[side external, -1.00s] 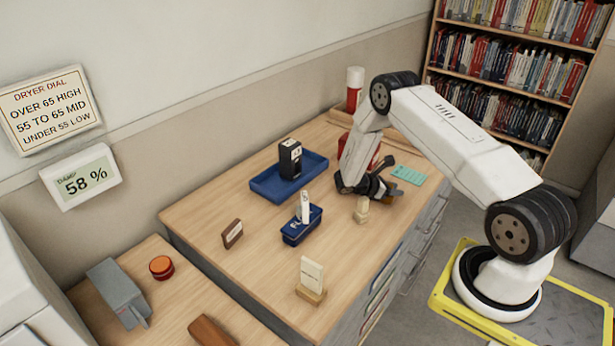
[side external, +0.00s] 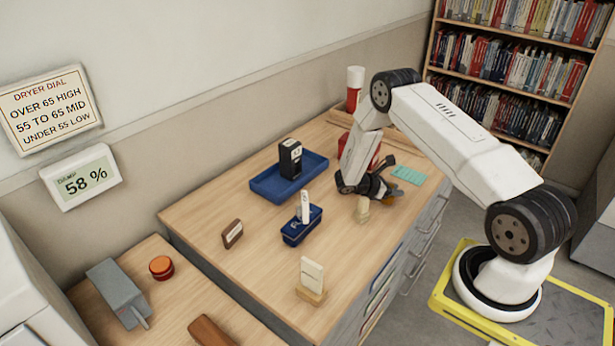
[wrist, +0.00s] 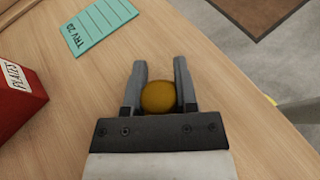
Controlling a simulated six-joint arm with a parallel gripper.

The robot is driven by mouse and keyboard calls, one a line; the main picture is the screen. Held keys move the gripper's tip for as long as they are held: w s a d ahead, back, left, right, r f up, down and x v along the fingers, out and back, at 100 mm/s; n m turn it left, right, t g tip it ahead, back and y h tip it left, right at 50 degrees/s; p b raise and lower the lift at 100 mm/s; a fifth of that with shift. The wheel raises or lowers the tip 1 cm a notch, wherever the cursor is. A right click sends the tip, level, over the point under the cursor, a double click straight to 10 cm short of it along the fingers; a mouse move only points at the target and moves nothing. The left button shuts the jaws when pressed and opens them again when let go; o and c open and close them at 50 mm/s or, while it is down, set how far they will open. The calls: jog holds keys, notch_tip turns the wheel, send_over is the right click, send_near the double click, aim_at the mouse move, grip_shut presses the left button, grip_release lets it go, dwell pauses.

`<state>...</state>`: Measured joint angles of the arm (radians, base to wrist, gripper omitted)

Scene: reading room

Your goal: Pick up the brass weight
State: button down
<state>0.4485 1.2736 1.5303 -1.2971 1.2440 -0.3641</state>
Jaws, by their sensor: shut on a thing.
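The brass weight (wrist: 158,97) shows in the wrist view as a rounded, gold-brown thing between my two fingers. My gripper (wrist: 161,82) is shut on it, with a finger on each side. In the side view my gripper (side external: 384,192) is low over the right part of the wooden desk, and only a small brassy patch of the weight (side external: 396,190) shows beside the fingers. I cannot tell whether the weight touches the desk top.
A teal card (side external: 408,175) and a red box (wrist: 16,92) lie close by. A small pale cream object (side external: 362,209) stands just in front of my gripper. A blue tray (side external: 268,188) and a blue box (side external: 300,230) are to the left. The desk's front edge is near.

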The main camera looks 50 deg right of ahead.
jog(key=shift+w+d+r, duration=0.1)
jog(key=shift+r, duration=0.45)
jog(key=s+a+r, duration=0.8)
jog(key=s+r, duration=0.3)
jog(key=shift+a+r, duration=0.25)
jog(key=shift+r, duration=0.05)
jog(key=shift+r, duration=0.15)
dwell(0.3)
